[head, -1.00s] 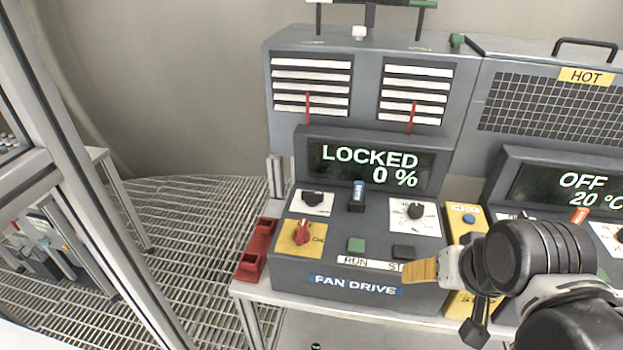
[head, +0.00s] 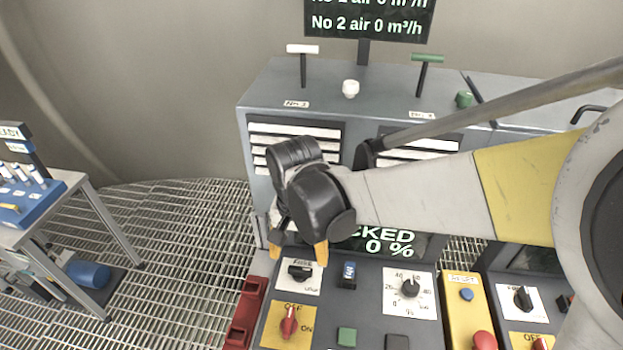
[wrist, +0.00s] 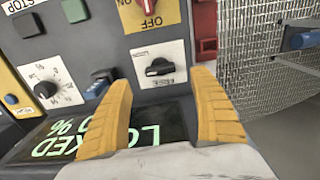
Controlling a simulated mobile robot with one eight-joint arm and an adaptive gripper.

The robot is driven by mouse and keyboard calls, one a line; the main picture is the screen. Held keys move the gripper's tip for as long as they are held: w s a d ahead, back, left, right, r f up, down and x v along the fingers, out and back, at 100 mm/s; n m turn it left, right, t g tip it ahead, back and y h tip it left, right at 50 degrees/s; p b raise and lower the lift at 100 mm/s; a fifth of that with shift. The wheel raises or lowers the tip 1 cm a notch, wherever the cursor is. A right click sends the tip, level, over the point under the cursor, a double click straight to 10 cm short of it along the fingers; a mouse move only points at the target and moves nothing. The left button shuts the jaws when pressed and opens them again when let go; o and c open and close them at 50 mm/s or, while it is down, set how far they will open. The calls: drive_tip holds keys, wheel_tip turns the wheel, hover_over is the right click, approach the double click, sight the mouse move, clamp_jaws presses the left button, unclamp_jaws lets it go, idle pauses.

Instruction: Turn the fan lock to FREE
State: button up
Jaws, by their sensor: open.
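The fan lock is a black knob (head: 300,271) on a white labelled plate, at the upper left of the fan drive panel. In the wrist view the knob (wrist: 159,67) sits between and beyond my fingertips, its grip lying roughly across the plate. My gripper (head: 300,256) is open and empty, its yellow fingers pointing down just behind the knob in the head view; I cannot tell whether they touch. It also fills the lower wrist view (wrist: 162,80). The fan display (head: 385,243) is partly hidden by my gripper; "CKED" and "0 %" show.
A red OFF/ON switch (head: 289,322) lies in front of the knob. A blue-topped switch (head: 348,272) and a white dial (head: 409,288) are to the right. Green (head: 346,337) and black buttons stand nearer. A red bracket (head: 246,312) edges the left side.

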sight(300, 269)
wheel_tip(300, 269, down, 7)
drive_tip(key=shift+w+r+b, duration=0.1)
drive_tip(key=shift+b, duration=0.4)
drive_tip(key=c, duration=1.2)
